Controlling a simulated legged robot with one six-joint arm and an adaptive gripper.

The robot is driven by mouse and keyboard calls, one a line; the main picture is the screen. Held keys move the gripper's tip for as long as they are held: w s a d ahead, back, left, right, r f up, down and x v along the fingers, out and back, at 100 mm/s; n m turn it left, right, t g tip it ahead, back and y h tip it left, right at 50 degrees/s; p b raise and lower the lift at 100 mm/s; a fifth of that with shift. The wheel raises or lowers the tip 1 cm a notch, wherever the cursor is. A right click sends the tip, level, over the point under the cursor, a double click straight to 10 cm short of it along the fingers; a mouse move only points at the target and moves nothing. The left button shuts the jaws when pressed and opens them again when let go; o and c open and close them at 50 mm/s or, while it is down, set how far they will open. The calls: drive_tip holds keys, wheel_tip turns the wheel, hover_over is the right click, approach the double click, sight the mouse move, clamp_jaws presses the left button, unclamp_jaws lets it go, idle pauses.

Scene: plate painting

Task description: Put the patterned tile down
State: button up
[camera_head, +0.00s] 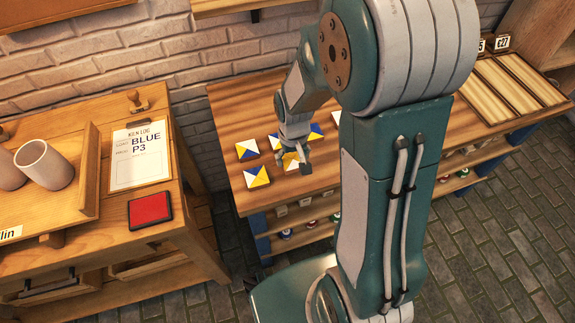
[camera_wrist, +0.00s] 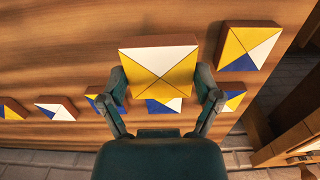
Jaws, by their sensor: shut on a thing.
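My gripper (camera_wrist: 163,82) is shut on a patterned tile (camera_wrist: 158,68) with yellow and white triangles, one finger at each side edge. In the head view my gripper (camera_head: 294,148) is low over the wooden bench (camera_head: 222,112), and the held tile (camera_head: 291,163) shows partly beneath it. I cannot tell whether the tile touches the bench. Several other patterned tiles lie around it, including a yellow, white and blue one (camera_wrist: 250,47) to its right in the wrist view and a similar one (camera_head: 257,177) at the bench's near edge.
A blue and white tile (camera_wrist: 55,109) lies to the left in the wrist view. Slatted panels (camera_head: 515,81) lie at the bench's far right. A side table (camera_head: 70,241) at left holds cups (camera_head: 44,164), a clipboard (camera_head: 140,154) and a red pad (camera_head: 150,209). A brick wall stands behind.

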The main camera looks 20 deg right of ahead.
sight(294, 165)
drive_tip(key=shift+w+d+f, duration=0.15)
drive_tip(key=shift+w+f, duration=0.1)
drive_tip(key=shift+f, duration=0.35)
wheel_tip(294, 165, down, 3)
drive_tip(key=shift+w+d+f, duration=0.1)
drive_tip(key=shift+d, duration=0.05)
drive_tip(key=shift+a+f, duration=0.2)
drive_tip(key=shift+a, duration=0.35)
drive_tip(key=o, duration=1)
drive_tip(key=shift+d, duration=0.4)
drive_tip(key=shift+r, duration=0.1)
